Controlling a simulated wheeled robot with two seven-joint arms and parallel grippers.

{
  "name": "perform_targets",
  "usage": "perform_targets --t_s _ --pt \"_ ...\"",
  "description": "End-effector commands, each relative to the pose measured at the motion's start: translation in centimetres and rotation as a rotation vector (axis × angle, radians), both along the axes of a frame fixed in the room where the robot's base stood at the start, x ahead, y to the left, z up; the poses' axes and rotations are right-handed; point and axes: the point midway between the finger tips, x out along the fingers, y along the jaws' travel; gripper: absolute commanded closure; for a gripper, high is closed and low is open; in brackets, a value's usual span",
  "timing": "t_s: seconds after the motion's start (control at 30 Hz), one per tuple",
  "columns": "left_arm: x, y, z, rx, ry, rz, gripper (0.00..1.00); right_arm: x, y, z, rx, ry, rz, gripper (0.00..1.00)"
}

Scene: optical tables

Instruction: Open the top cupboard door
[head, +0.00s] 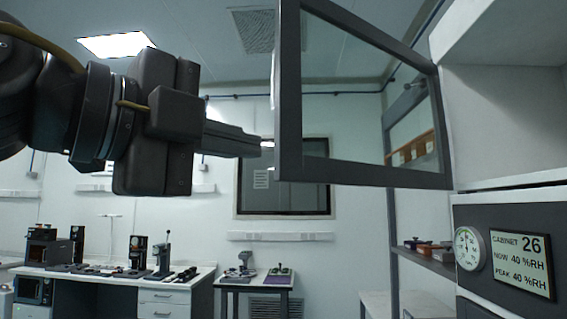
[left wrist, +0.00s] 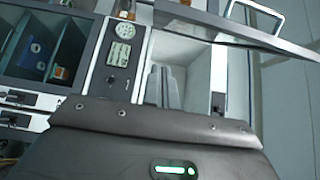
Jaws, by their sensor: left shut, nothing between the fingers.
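The top cupboard door (head: 365,178), a dark frame around a glass pane, stands swung well out from the cupboard (head: 510,120) at the right of the head view. The white cupboard interior is exposed. In the left wrist view the door (left wrist: 215,17) crosses the upper right, with its pale bar handle (left wrist: 279,20) on it. My left gripper (head: 260,148) is shut and empty, its fingertips just left of the door's free edge in the head view; I cannot tell whether they touch. Its fingers (left wrist: 162,86) also show in the left wrist view, in front of the open interior. My right gripper is not in view.
Below the cupboard are a round gauge (head: 468,248) and a sign (head: 522,264) reading "CABINET 26". A lower glass-fronted compartment (left wrist: 45,45) shows in the left wrist view. Far benches (head: 110,283) with instruments stand at the back left. A shelf (head: 425,262) stands behind the door.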

Motion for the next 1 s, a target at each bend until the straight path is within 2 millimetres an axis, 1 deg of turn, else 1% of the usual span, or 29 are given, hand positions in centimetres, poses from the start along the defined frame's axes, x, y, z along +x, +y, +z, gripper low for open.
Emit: perform_targets --t_s 0.13,0.27,0.67,0.8,1.0 --pt "0.4 -0.3 0.1 0.001 0.002 0.000 1.00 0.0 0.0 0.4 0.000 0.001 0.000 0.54" --pt "1.5 -1.2 0.3 0.003 0.003 -0.001 1.00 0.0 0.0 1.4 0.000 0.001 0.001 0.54" --pt "7.7 -6.4 0.5 0.002 0.004 -0.003 1.00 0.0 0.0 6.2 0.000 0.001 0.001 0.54" --pt "9.4 -5.2 0.5 -0.003 0.005 0.000 1.00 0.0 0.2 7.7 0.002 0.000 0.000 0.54" --pt "10.7 -4.3 0.2 -0.001 0.002 -0.002 1.00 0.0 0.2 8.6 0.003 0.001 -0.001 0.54"
